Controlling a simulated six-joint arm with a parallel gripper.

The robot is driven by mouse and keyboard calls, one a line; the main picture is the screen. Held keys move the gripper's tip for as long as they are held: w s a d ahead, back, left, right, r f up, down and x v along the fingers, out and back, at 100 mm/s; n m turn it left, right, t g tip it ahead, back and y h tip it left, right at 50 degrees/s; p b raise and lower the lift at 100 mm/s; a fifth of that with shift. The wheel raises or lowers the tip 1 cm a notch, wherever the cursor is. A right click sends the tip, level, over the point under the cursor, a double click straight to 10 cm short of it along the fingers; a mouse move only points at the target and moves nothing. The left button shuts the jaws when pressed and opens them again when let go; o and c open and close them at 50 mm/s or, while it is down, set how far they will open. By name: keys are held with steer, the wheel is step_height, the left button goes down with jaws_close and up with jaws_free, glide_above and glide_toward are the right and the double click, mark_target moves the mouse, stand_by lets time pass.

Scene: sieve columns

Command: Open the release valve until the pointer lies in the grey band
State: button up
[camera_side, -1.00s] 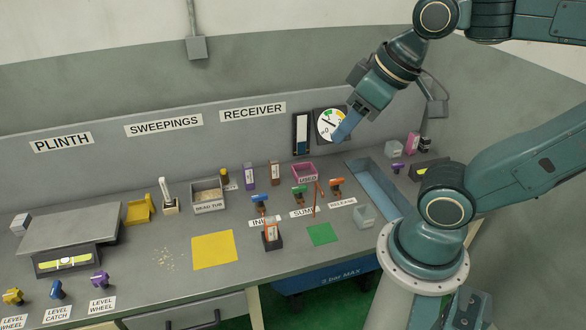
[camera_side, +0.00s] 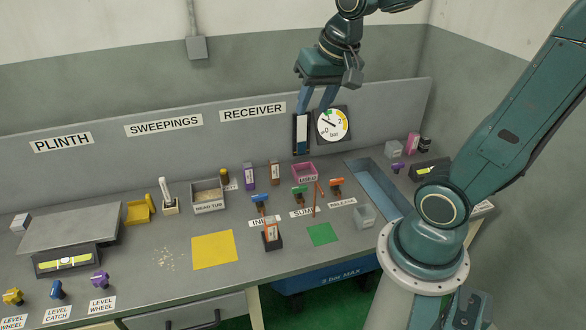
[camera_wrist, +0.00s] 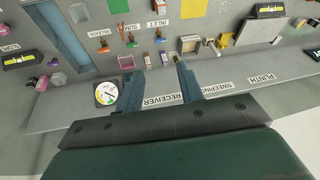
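The release valve has an orange handle (camera_side: 337,184) behind the RELEASE label (camera_side: 343,203) on the bench; the handle also shows in the wrist view (camera_wrist: 104,45). The round white pressure gauge (camera_side: 334,125) is on the back panel, and also shows in the wrist view (camera_wrist: 106,93). Its dark pointer leans to the upper left in the side view. Yellow shows at the dial's right; I cannot make out the grey band. My gripper (camera_side: 315,108) is open and empty, fingers down, high above the valves and beside the gauge, overlapping its left edge in the side view.
A blue-handled valve (camera_side: 260,199) and a green-handled valve (camera_side: 299,191) stand left of the release valve. A thin red rod (camera_side: 316,197) stands between the green and orange ones. A pink bin (camera_side: 304,171) is behind them. A blue-lined trough (camera_side: 378,184) lies to the right.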

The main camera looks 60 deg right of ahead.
steer(key=w+d+f+m+g, duration=0.1)
steer(key=w+d+f+m, duration=0.3)
steer(key=w+d+m, duration=0.3)
steer(key=m+g+y, duration=0.1)
steer(key=m+g, duration=0.2)
steer(key=m, duration=1)
glide_above(337, 179)
step_height(337, 179, down, 24)
steer(key=shift+f, duration=0.2)
steer(key=shift+f, duration=0.1)
steer(key=shift+f, duration=6.75)
